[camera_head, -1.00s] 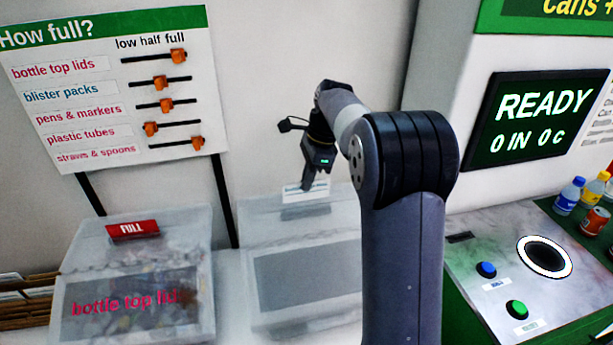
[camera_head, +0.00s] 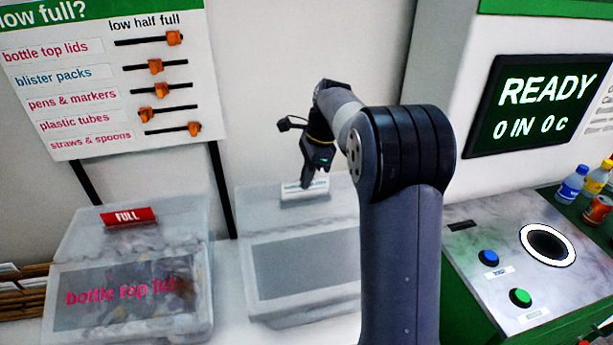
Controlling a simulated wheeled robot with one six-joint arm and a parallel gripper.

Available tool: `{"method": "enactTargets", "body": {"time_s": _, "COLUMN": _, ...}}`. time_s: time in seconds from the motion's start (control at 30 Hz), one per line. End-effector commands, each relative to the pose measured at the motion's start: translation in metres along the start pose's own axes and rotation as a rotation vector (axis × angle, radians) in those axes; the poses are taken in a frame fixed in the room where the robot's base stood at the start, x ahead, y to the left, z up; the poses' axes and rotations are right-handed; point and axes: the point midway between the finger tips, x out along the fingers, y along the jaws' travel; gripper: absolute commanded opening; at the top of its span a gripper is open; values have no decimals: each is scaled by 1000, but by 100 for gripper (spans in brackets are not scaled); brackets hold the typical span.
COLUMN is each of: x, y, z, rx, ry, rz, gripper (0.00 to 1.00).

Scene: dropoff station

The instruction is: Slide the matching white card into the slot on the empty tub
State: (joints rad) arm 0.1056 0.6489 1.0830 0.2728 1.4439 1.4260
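The empty tub (camera_head: 247,290) is translucent with a blank grey front panel, standing on the white counter in the middle. A small white card (camera_head: 318,188) is at the slot holder on its lid; bluish print on it is too small to read. My gripper (camera_head: 306,182) points down onto the card's top edge and appears shut on it. The card looks roughly upright and overlaps the holder (camera_head: 305,198); how deep it sits in the slot I cannot tell. The fingertips are small and dark, partly hiding the card.
A filled tub (camera_head: 203,290) marked "bottle top lids" with a red FULL card (camera_head: 128,217) stands close on the left. The "How full?" board (camera_head: 110,85) hangs behind. On the right is a counter with buttons, a round opening (camera_head: 548,245) and bottles.

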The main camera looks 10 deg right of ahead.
Motion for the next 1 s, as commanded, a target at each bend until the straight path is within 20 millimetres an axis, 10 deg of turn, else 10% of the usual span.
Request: {"method": "enactTargets", "body": {"time_s": 1.0, "x": 11, "y": 0, "z": -3, "rx": 0, "ry": 0, "rz": 1, "gripper": 0}}
